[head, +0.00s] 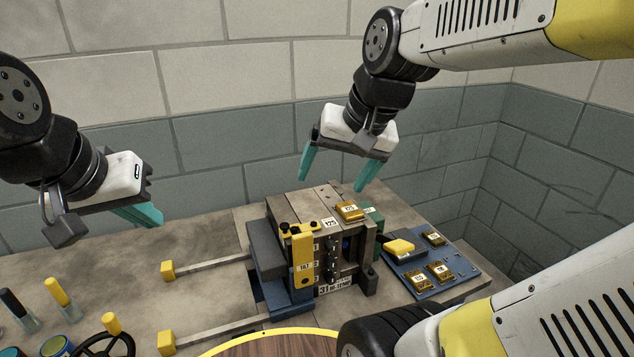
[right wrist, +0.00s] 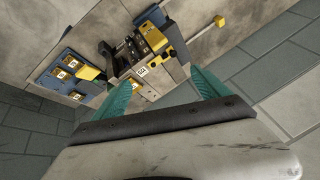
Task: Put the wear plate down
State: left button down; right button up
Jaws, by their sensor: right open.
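A small brass-coloured wear plate (head: 349,210) with a white label lies on top of the grey steel mould block (head: 290,205); it also shows in the right wrist view (right wrist: 148,94). More labelled plates of the same kind (head: 439,271) lie on a blue board (head: 455,285) to the right of the block. My right gripper (head: 333,184) is open and empty above the block, its teal fingers apart, clear of the plate. My left gripper (head: 142,214) is over the bench to the left of the block. Its teal fingers overlap in view, so its opening is unclear.
A yellow bracket (head: 303,257) hangs on the block's front. Two rods with yellow ends (head: 168,271) reach left. A handwheel (head: 105,345) and screwdrivers (head: 58,292) stand at lower left. The wall is close behind.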

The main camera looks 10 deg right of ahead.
jog(key=s+n, duration=0.1)
jog(key=s+a+n, duration=0.1)
jog(key=s+f+n+t, duration=0.1)
jog(key=s, duration=0.1)
jog(key=shift+a, duration=0.35)
jog(key=shift+r, duration=0.1)
dwell(1.4)
